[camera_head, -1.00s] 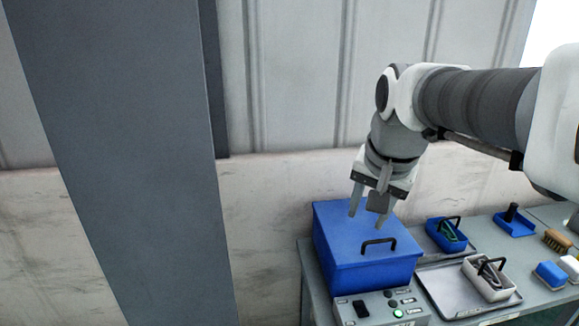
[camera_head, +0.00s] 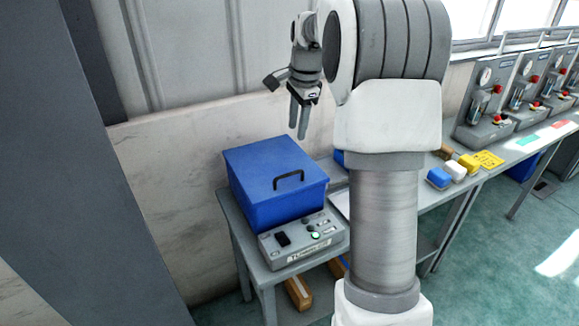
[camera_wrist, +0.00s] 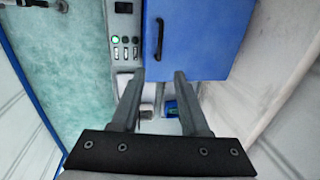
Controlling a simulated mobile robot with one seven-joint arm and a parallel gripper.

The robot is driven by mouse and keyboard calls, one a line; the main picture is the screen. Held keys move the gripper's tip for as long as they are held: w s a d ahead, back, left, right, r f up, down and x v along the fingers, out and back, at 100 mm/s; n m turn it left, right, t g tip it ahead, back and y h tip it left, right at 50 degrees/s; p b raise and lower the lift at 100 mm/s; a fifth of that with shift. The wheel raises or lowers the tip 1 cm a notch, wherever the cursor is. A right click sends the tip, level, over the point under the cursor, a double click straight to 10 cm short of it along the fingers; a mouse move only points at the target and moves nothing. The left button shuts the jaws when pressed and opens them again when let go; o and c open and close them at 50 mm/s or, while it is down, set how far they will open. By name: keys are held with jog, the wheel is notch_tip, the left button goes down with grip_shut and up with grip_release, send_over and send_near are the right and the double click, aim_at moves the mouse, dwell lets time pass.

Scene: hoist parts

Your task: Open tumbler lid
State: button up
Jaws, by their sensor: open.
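The tumbler is a blue box (camera_head: 275,190) with a flat blue lid (camera_head: 262,160), which is shut. A black handle (camera_head: 289,180) stands on the lid near its front edge. A grey control panel (camera_head: 300,240) with a lit green button sits at the front of the box. My gripper (camera_head: 298,134) is open and empty, above and behind the right side of the box, apart from it. In the wrist view the lid (camera_wrist: 205,35) and handle (camera_wrist: 159,40) show beyond my open fingers (camera_wrist: 160,78).
The grey bench (camera_head: 240,225) carries blue, white and yellow blocks (camera_head: 453,172) to the right. Grey gauge machines (camera_head: 495,105) stand farther right. A wall (camera_head: 165,165) is close behind the box, and a grey column (camera_head: 80,160) stands at left. My arm hides part of the bench.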

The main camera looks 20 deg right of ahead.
aim_at(291, 174)
jog(key=w+f, duration=0.1)
jog(key=f, duration=0.4)
jog(key=w+f, duration=0.1)
jog(key=f, duration=0.4)
jog(key=w+f, duration=0.1)
jog(key=f, duration=0.4)
jog(key=shift+f, duration=0.15)
jog(key=shift+a, duration=0.1)
grip_shut()
dwell(0.7)
